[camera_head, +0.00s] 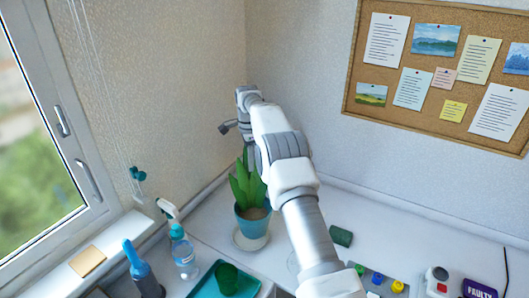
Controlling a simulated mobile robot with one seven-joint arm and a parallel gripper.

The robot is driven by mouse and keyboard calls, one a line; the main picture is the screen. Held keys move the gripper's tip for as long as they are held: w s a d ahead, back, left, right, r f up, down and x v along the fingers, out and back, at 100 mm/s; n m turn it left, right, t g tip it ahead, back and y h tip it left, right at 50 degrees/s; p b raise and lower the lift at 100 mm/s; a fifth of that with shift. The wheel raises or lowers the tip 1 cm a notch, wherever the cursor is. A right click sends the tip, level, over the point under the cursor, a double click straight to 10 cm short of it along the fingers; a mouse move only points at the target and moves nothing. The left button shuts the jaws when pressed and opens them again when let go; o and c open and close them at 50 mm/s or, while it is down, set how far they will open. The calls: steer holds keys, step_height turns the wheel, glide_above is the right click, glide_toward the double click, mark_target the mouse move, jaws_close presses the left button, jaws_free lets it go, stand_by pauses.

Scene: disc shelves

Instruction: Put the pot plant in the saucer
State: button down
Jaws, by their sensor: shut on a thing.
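The pot plant, with broad green leaves in a teal pot (253,224), is upright at the middle of the white counter. A pale round saucer (239,243) shows beneath the pot, its rim visible at the left and front. I cannot tell whether the pot touches the saucer or hangs just above it. My gripper (249,158) is above and behind the plant, pointing down at the leaves. It is shut on the pot plant. The fingertips are mostly hidden by my arm and the leaves.
A teal tray (205,286) with a dark green item is in front. A green block (341,236) lies right of my arm. Several coloured knobs are at the front right.

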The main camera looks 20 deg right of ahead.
mark_target(246, 172)
steer(key=shift+w+a+f, duration=0.15)
steer(key=shift+w+a, duration=0.05)
steer(key=shift+a, duration=0.2)
steer(key=shift+w+a+f, duration=0.15)
steer(key=shift+a, duration=0.2)
steer(key=shift+f+p, duration=0.5)
steer(key=shift+f, duration=1.6)
steer(key=c, duration=1)
jaws_free()
steer(key=shift+s+f, duration=0.1)
steer(key=shift+f, duration=0.15)
steer(key=o, duration=0.4)
steer(key=shift+o, duration=0.2)
